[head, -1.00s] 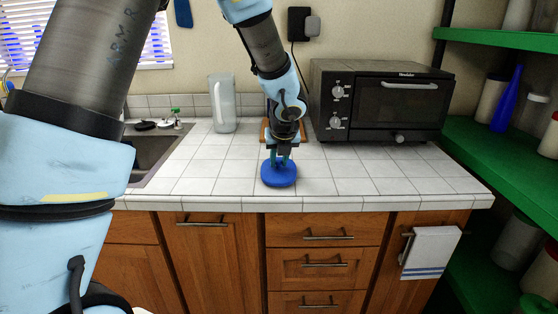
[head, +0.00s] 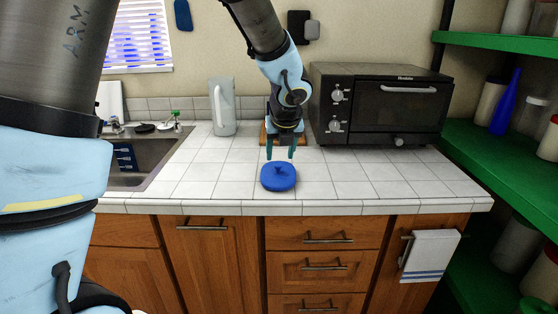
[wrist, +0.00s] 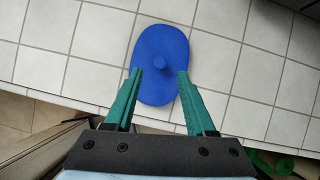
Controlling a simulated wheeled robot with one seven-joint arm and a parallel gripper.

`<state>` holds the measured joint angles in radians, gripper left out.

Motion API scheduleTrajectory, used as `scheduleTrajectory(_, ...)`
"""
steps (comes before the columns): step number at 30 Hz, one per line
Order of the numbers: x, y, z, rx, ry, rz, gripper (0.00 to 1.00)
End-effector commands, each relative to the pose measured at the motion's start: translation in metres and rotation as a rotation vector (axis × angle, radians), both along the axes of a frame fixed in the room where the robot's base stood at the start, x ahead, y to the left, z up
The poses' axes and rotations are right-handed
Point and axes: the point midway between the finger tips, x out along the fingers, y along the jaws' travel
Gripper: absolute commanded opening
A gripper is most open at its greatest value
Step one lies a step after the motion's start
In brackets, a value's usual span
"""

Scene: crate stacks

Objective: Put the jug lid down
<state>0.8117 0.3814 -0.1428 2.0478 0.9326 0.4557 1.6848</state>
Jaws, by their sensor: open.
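The blue jug lid (head: 278,178) lies flat on the white tiled counter (head: 215,178), knob up, near the front edge. It also shows in the wrist view (wrist: 160,42), oval with a round knob in its middle. My gripper (head: 281,154) is open and empty above the lid, its two green fingers spread apart. In the wrist view the fingertips (wrist: 160,72) stand on either side of the lid's knob, in front of the camera and clear of it. The pale jug (head: 223,106) stands upright at the back of the counter, left of my gripper.
A black toaster oven (head: 380,105) stands at the back right. A sink (head: 140,160) is at the left. A brown board (head: 268,137) is partly hidden behind my gripper. Green shelves (head: 500,150) stand at the right. The counter around the lid is clear.

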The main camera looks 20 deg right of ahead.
Motion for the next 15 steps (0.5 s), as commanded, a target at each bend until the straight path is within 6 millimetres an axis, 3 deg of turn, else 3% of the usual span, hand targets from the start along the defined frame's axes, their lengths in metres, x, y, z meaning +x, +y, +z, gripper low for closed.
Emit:
scheduleTrajectory(6, -0.02, 0.006, 0.039, -0.002, -0.002, 0.0, 0.55)
scheduleTrajectory(15, -0.032, 0.009, 0.057, 0.001, 0.001, -0.001, 0.55)
